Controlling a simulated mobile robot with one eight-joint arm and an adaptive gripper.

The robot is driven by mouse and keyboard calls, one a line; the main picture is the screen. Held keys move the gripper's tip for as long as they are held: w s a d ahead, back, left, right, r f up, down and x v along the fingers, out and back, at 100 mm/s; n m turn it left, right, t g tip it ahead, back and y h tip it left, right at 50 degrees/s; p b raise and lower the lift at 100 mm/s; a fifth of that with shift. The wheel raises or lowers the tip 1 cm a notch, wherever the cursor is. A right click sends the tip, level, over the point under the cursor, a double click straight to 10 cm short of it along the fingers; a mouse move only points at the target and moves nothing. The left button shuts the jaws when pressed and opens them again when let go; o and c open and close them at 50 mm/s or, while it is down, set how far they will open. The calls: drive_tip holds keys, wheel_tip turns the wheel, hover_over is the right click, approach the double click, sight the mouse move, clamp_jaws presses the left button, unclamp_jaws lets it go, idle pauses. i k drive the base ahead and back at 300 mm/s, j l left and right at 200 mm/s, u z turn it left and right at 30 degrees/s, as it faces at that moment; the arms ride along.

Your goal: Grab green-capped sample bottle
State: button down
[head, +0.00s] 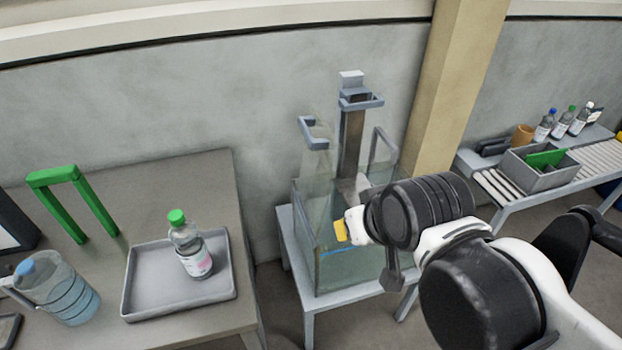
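A clear sample bottle (190,249) with a green cap and a white and pink label stands upright in a shallow grey tray (140,300) on the left table. Nothing touches it but the tray. My gripper (348,229) is at the end of my arm, in front of the glass tank, to the right of the tray and apart from the bottle. My wrist partly hides it, and a yellow piece shows at its tip. I cannot tell whether its fingers are open or shut.
A green arch (92,204) and a blue-lidded jug (58,288) stand left of the tray. The glass tank (325,262) sits on a stand right of the table. Several bottles, one green-capped (566,122), stand behind a grey bin (541,174) at the far right.

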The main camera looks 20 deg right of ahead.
sight(190, 248)
drive_tip(key=k+j+u, duration=0.1)
drive_tip(key=j+u, duration=0.25)
drive_tip(key=j, duration=0.2)
drive_tip(key=j+u, duration=0.35)
drive_tip(key=j, duration=0.25)
drive_tip(key=j+u, duration=0.35)
drive_tip(key=j, duration=0.25)
